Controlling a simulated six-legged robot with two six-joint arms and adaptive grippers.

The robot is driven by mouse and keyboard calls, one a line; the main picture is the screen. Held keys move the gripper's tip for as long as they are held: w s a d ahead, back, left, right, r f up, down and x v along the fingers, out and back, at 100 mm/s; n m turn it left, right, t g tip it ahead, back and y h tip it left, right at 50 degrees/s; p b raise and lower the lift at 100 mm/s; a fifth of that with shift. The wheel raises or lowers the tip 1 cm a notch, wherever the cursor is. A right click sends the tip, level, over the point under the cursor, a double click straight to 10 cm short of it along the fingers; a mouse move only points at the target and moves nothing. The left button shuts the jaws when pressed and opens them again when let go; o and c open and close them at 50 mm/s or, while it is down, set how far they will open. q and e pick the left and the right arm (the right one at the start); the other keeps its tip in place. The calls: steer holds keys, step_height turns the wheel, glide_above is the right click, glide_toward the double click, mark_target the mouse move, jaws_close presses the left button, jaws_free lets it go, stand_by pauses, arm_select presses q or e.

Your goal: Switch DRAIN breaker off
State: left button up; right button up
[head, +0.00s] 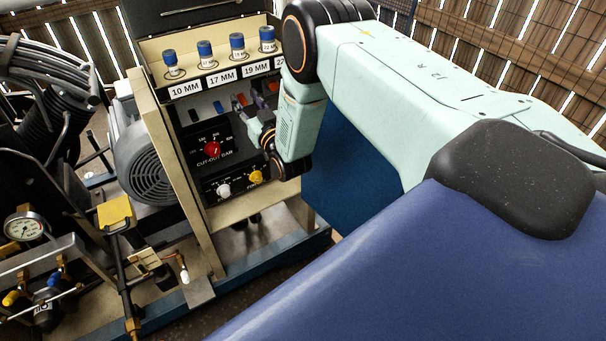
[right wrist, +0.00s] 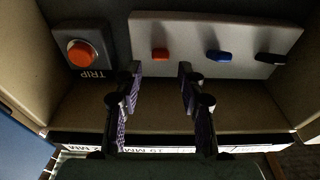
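The breaker strip is a grey plate (right wrist: 185,25) in the right wrist view, which shows the panel upside down. In the head view the blue switch (head: 218,106) and black switch (head: 193,115) show left of my right gripper (head: 250,122). My right gripper (right wrist: 160,76) is open and empty, its fingertips apart just below the orange switch in the wrist view. My left gripper is not in view.
An orange TRIP button (right wrist: 80,53) sits beside the strip. A shelf of blue-capped sockets (head: 237,45) is above the panel in the head view. Below are a red CUT-OUT knob (head: 212,148), a white knob (head: 223,190) and a yellow knob (head: 256,177). Side walls enclose the panel.

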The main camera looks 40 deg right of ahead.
steer(key=shift+r+g+p, duration=0.65)
steer(key=shift+g+p, duration=0.15)
steer(key=shift+p, duration=0.8)
steer(key=s+a+f+g, duration=0.2)
steer(key=s+f+g, duration=0.2)
steer(key=s+f, duration=0.3)
steer(key=s+a+f+g+y+b, duration=0.1)
steer(key=s+a+f+g, duration=0.2)
steer(key=s+f, duration=0.4)
steer(key=s+a+f+g+y+b, duration=0.1)
steer(key=s+a+f+g, duration=0.2)
steer(key=s, duration=1.6)
steer(key=shift+a+f+g, duration=0.15)
steer(key=shift+f+g, duration=1.35)
steer(key=shift+f, duration=0.55)
steer(key=s+a+g+b, duration=0.1)
steer(key=s+g, duration=0.1)
steer(key=s, duration=0.6)
steer(key=s+a+f+g+b, duration=0.1)
steer(key=s+g+b, duration=0.1)
steer(key=s, duration=0.6)
steer(key=shift+s+a+f+n+g, duration=0.2)
steer(key=shift+s+a+n+g, duration=0.1)
steer(key=shift+a+n+g, duration=0.15)
